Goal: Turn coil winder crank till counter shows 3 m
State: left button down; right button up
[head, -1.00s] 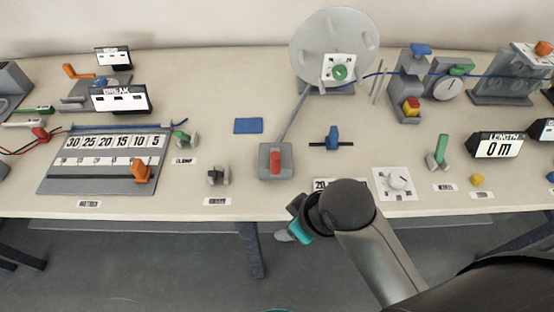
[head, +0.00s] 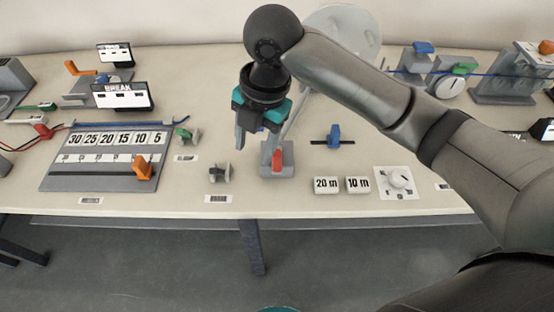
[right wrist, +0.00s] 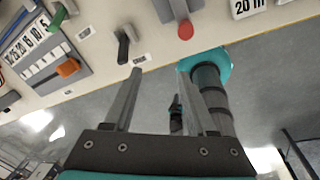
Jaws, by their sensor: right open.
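My right gripper (head: 257,138) is open and empty, pointing down above the table. It hangs left of the red-topped grey switch box (head: 276,160) and behind a small dark handle (head: 219,174). In the right wrist view its two fingers (right wrist: 160,75) stand apart, with the dark handle (right wrist: 123,46) beyond the left fingertip. I cannot tell which part is the winder crank. The LENGTH counter is hidden behind my arm; its reading does not show. My left gripper is not in view.
A numbered board (head: 110,150) with an orange slider (head: 142,168) lies left. An orange lever (head: 84,68) and BREAK display (head: 122,96) stand behind it. Signs for 20 m (head: 326,185) and 10 m (head: 358,185) and a white dial (head: 399,181) lie right.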

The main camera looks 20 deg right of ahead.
aim_at(277, 162)
jog(key=w+d+r+n+h, duration=0.2)
jog(key=d+r+n, duration=0.1)
jog(key=d+r, duration=0.25)
jog(key=shift+n+g, duration=0.3)
jog(key=f+b, duration=0.1)
jog(key=f, duration=0.4)
jog(key=f+b, duration=0.1)
jog(key=f, duration=0.4)
jog(key=f+b, duration=0.1)
jog(key=f, duration=0.4)
jog(key=shift+s+a+f, duration=0.1)
jog(key=shift+a, duration=0.3)
jog(key=shift+c, duration=0.4)
grip_shut()
